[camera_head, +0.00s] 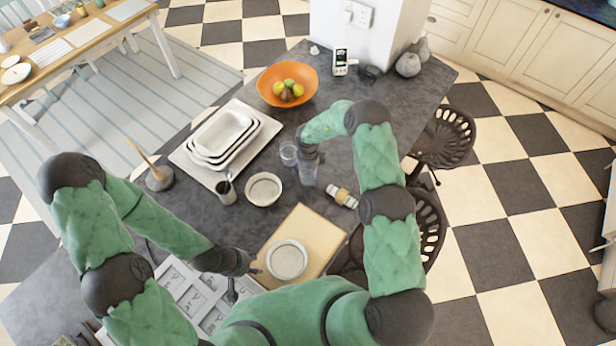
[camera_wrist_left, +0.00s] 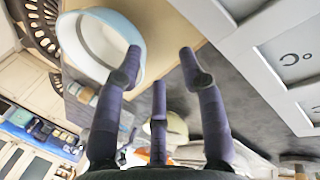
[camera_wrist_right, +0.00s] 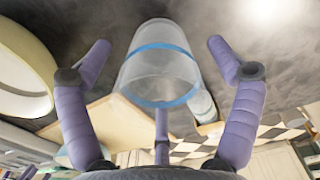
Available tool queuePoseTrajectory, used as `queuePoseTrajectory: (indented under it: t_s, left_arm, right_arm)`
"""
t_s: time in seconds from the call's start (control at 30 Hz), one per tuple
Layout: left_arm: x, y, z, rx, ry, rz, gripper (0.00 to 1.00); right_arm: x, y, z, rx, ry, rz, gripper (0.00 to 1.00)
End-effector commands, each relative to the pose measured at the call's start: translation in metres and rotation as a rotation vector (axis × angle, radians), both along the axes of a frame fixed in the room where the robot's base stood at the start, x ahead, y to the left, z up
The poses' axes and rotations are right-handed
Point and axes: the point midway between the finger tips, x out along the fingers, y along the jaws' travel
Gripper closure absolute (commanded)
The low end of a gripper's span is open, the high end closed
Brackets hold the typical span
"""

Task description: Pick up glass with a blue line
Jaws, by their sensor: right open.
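A clear glass with a blue line (camera_wrist_right: 160,68) stands between the spread purple fingers of my right gripper (camera_wrist_right: 158,48) in the right wrist view, with gaps on both sides. In the head view my right gripper (camera_head: 308,158) hangs over the dark table, and its fingers and the glass overlap, so the blue line is not clear there.
A bowl (camera_head: 264,189) is left of the right gripper, and a shaker (camera_head: 342,197) lies to its right. A wooden board (camera_head: 310,235) bears a white bowl (camera_head: 287,260). Stacked white dishes (camera_head: 222,135) and an orange fruit bowl (camera_head: 306,73) stand farther back.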

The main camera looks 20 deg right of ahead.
Motion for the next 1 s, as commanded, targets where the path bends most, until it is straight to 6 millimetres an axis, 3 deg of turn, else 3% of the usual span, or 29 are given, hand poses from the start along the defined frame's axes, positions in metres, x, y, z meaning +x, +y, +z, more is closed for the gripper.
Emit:
queuePoseTrajectory:
  t_s: [0.07, 0.3, 0.67, 1.0]
  left_arm:
    - [0.000, 0.000, 0.001, 0.000, 0.000, 0.000, 0.60]
    - [0.000, 0.000, 0.001, 0.000, 0.000, 0.000, 0.60]
    - [0.000, 0.000, 0.004, 0.000, 0.000, 0.000, 0.60]
    - [0.000, 0.000, 0.040, 0.000, 0.000, 0.000, 0.60]
  right_arm:
    - [0.000, 0.000, 0.001, 0.000, 0.000, 0.000, 0.09]
    - [0.000, 0.000, 0.001, 0.000, 0.000, 0.000, 0.76]
    - [0.000, 0.000, 0.005, -0.001, 0.001, 0.000, 0.77]
    - [0.001, 0.000, 0.055, 0.000, 0.000, -0.001, 0.77]
